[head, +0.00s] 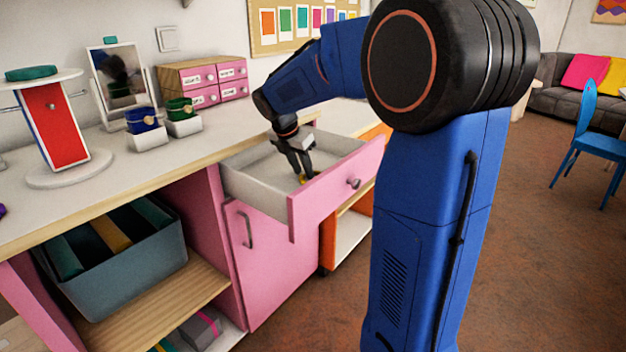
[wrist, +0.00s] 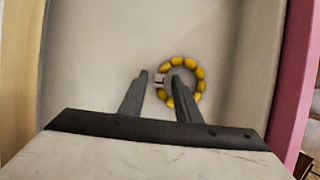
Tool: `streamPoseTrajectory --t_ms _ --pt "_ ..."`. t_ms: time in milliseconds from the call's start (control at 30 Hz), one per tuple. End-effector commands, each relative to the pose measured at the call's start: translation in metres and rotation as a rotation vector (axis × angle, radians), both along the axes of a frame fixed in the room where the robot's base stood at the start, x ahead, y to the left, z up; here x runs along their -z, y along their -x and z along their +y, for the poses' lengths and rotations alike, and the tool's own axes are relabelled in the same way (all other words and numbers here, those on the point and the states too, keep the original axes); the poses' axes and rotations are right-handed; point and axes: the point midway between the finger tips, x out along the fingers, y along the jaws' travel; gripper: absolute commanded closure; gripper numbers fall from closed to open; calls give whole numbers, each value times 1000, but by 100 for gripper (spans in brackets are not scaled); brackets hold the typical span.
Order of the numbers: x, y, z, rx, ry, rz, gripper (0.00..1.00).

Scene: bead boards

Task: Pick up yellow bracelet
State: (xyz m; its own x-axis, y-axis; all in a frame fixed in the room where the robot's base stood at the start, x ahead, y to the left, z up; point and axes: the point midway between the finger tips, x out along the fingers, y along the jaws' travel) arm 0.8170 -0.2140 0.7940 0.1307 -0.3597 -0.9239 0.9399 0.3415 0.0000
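The yellow bracelet (wrist: 201,72), a ring of yellow beads, lies on the floor of the open drawer. Part of it also shows in the head view (head: 303,179), mostly hidden by my gripper. My gripper (wrist: 160,74) is open, with its two fingers apart. The right finger reaches over the inside of the ring, and the left finger is outside it to the left. The left edge of the ring lies between the fingertips. I cannot tell whether either finger touches the beads.
The pink drawer (head: 335,187) is pulled out, and its walls surround my gripper. On the counter (head: 110,165) stand blue (head: 143,120) and green (head: 180,107) bracelet holders, a mirror (head: 120,75) and a red display stand (head: 53,125).

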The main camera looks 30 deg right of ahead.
Motion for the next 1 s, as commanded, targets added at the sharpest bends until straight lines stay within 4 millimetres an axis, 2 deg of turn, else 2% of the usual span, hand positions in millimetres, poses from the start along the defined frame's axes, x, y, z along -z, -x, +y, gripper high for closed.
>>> streamPoseTrajectory --t_ms 33,100,567,733,1000 --pt "0 0 0 0 0 0 84" --pt "0 0 0 0 0 0 100" --pt "-2 0 0 0 0 0 100" --pt "-20 0 0 1 0 -3 100" --pt "-70 -1 0 0 0 -3 100"
